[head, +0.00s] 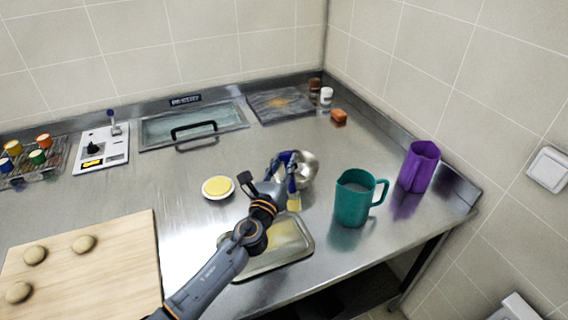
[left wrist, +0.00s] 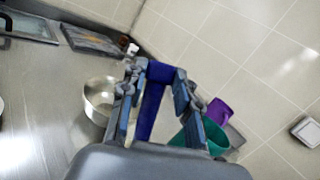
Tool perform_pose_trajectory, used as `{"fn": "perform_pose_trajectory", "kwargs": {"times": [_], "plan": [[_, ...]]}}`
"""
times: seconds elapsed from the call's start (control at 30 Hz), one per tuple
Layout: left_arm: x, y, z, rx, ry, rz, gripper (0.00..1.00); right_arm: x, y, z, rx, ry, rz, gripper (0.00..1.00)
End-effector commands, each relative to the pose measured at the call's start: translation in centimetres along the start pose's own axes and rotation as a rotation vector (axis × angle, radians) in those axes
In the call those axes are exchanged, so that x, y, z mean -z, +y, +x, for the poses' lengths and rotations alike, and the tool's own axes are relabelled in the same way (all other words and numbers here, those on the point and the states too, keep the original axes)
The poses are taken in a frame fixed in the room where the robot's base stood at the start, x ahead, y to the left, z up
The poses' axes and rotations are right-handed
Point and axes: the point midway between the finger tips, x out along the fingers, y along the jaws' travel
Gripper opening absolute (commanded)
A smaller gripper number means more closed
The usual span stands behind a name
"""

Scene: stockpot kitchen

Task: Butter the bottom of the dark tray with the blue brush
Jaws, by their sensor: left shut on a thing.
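The blue brush (left wrist: 152,105) is gripped by its handle in my left gripper (left wrist: 160,78). In the head view its pale yellow bristles (head: 294,203) hang downward near the far right edge of a shallow tray (head: 308,246). I cannot tell whether the bristles touch the tray. The tray has a greyish rim and a yellowish sheen on its bottom; my left arm hides its left part. A white dish of yellow butter (head: 218,187) stands left of the gripper. My right gripper is not in view.
A steel bowl (head: 307,170) stands right behind my left gripper. A teal jug (head: 354,199) and a purple jug (head: 418,166) stand to the right. A wooden board (head: 120,265) with dough balls lies at left. A dark slab (head: 280,104) lies at the back.

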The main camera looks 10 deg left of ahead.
Motion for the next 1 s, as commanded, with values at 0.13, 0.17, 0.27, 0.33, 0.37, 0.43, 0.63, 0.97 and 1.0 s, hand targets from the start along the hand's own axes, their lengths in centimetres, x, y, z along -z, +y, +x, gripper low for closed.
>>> {"fn": "perform_pose_trajectory", "kwargs": {"times": [0.13, 0.17, 0.27, 0.33, 0.37, 0.43, 0.63, 0.97, 1.0], "plan": [[0.1, 0.0, 0.0, 0.0, 0.0, 0.0, 0.0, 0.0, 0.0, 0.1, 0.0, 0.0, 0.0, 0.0], [0.0, 0.0, 0.0, 0.0, 0.0, 0.0, 0.0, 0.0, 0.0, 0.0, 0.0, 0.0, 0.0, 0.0], [-0.5, -0.1, 0.1, 0.0, -0.001, 0.0, 0.0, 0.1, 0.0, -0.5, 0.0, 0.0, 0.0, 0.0], [-1.1, -0.3, 0.2, 0.0, -0.001, 0.0, 0.0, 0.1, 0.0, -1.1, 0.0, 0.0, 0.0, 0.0], [-1.5, -0.4, 0.2, 0.0, -0.001, 0.0, 0.0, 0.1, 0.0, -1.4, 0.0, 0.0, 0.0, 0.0], [-2.2, -0.5, 0.3, 0.0, -0.001, 0.0, 0.0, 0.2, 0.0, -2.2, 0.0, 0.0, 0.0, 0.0], [-3.0, -0.8, 0.4, 0.0, 0.0, 0.0, 0.0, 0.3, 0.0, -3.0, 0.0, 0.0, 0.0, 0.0], [-2.8, -0.7, 0.4, 0.0, 0.0, 0.0, 0.0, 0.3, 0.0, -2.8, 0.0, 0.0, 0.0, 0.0], [-2.8, -0.7, 0.4, 0.0, 0.0, 0.0, 0.0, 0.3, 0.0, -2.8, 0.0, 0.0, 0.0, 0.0]]}}
